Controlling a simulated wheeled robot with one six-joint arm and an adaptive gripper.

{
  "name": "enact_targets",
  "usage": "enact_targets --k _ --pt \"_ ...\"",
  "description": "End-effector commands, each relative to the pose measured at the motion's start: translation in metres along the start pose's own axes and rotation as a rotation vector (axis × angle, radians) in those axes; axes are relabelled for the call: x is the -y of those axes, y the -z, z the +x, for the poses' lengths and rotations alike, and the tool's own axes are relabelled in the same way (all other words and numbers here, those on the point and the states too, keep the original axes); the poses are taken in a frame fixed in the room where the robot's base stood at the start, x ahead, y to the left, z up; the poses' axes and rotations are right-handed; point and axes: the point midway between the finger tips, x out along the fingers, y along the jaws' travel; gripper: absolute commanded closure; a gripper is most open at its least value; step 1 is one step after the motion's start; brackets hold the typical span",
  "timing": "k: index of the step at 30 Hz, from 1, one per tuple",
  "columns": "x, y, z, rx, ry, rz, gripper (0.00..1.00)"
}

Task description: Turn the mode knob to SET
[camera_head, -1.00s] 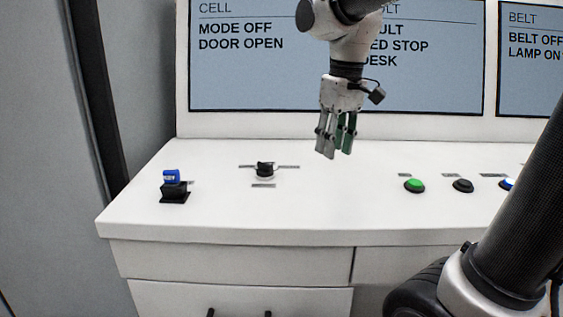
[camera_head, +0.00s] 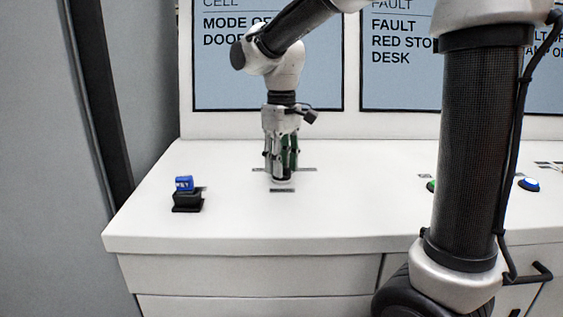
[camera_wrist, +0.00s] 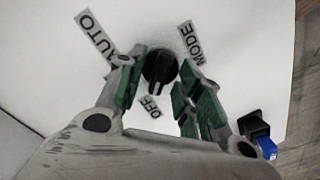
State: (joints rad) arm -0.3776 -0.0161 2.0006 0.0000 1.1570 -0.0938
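The black round mode knob (camera_wrist: 160,67) sits between the two fingers of my gripper (camera_wrist: 157,75) in the wrist view, with a small gap on each side. The gripper is open and points down over the knob. A pale mark on the knob faces the OFF label. In the head view my gripper (camera_head: 281,174) is low over the white desk (camera_head: 240,220) and its fingers hide the knob.
A blue key tag on a black block (camera_head: 187,200) stands left of my gripper. A blue-white button (camera_head: 528,184) and a partly hidden green button (camera_head: 431,185) are to the right. Screens (camera_head: 268,75) stand behind the desk, partly covered by my arm.

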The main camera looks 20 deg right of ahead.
Motion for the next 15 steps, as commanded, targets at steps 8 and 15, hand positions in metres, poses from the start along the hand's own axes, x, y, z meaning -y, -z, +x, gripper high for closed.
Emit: enact_targets --k 8,15 --pt "-0.0001 0.0000 -0.0002 0.000 0.000 0.000 0.84" --pt "-0.0001 0.0000 -0.0004 0.000 0.000 0.000 1.00"
